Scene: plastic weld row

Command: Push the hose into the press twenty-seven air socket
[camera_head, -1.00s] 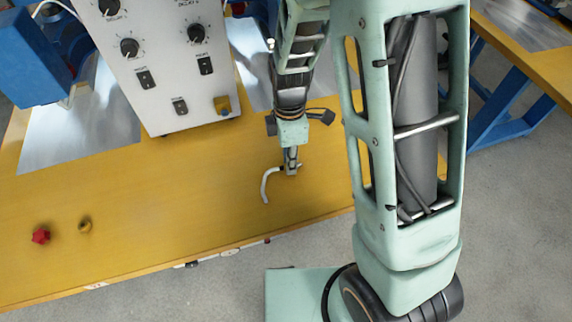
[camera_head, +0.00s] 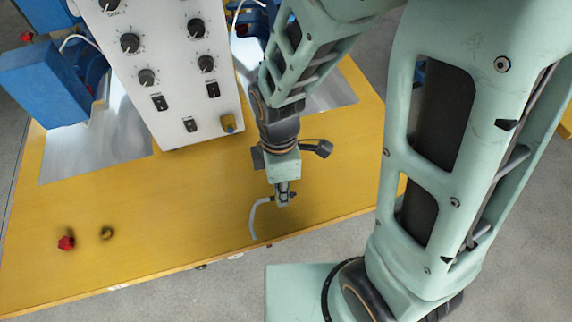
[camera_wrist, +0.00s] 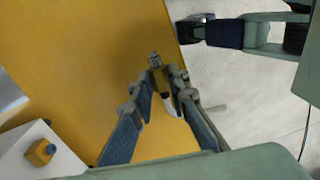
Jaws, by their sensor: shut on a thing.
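My gripper (camera_head: 284,198) is shut on the pale grey hose (camera_head: 254,219) above the yellow table, near its front edge. The hose bends out from the fingers to the left and its free end points down toward the front of the picture. In the wrist view my gripper (camera_wrist: 160,78) has its fingertips together, with a pale piece of the hose (camera_wrist: 171,105) between the fingers. A small yellow fitting (camera_head: 228,123), which looks like the air socket, sits at the lower right of the grey control panel. It also shows in the wrist view (camera_wrist: 40,152), apart from the hose.
The control panel (camera_head: 170,85) with knobs and switches stands at the back left of the yellow table (camera_head: 180,220). A red knob (camera_head: 66,242) and a small brass part (camera_head: 106,232) lie at the left front. The table between them and my gripper is clear.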

